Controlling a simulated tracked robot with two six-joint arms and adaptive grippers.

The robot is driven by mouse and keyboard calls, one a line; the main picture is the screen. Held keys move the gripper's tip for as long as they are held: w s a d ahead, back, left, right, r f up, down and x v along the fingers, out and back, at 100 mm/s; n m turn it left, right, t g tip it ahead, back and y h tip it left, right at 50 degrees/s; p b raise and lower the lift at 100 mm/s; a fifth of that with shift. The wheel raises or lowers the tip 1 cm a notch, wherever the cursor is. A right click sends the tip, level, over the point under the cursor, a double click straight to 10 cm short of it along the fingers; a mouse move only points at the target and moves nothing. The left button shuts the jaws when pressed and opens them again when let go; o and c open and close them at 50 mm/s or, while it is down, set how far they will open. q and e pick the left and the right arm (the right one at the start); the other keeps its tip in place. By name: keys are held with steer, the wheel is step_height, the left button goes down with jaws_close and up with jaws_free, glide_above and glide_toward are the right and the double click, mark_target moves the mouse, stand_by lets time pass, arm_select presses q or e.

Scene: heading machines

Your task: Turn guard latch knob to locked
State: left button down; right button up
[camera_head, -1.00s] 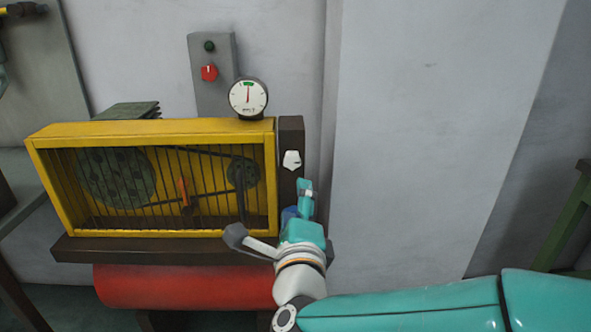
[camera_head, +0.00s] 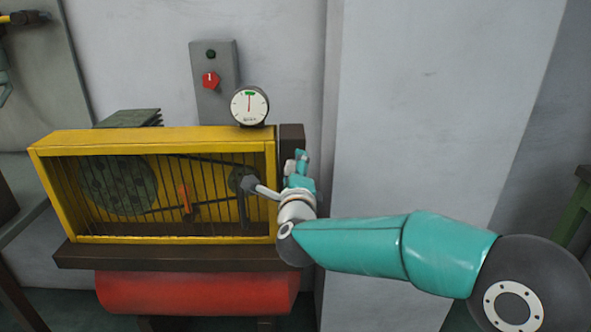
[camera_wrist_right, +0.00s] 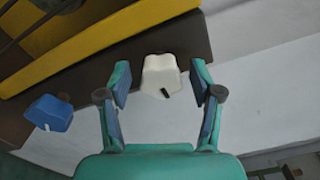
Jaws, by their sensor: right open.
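A white knob (camera_wrist_right: 160,75) with a short black mark on its lower edge sits on the dark brown post (camera_head: 291,137) at the right end of the yellow guard. In the right wrist view it is between the fingertips of my right gripper (camera_head: 299,160), with a gap on both sides. My right gripper is open and in front of the post. In the head view the gripper largely covers the knob. A blue knob (camera_wrist_right: 48,113) is on the same post, left of the fingers in the wrist view.
The yellow barred guard (camera_head: 155,137) covers wheels and a belt, left of my right gripper. A round dial gauge (camera_head: 249,105) stands on top of it. A grey box with a red knob (camera_head: 210,80) is on the wall behind. Bare wall lies to the right.

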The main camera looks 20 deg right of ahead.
steer(key=shift+c, duration=0.3)
steer(key=c, duration=1.1)
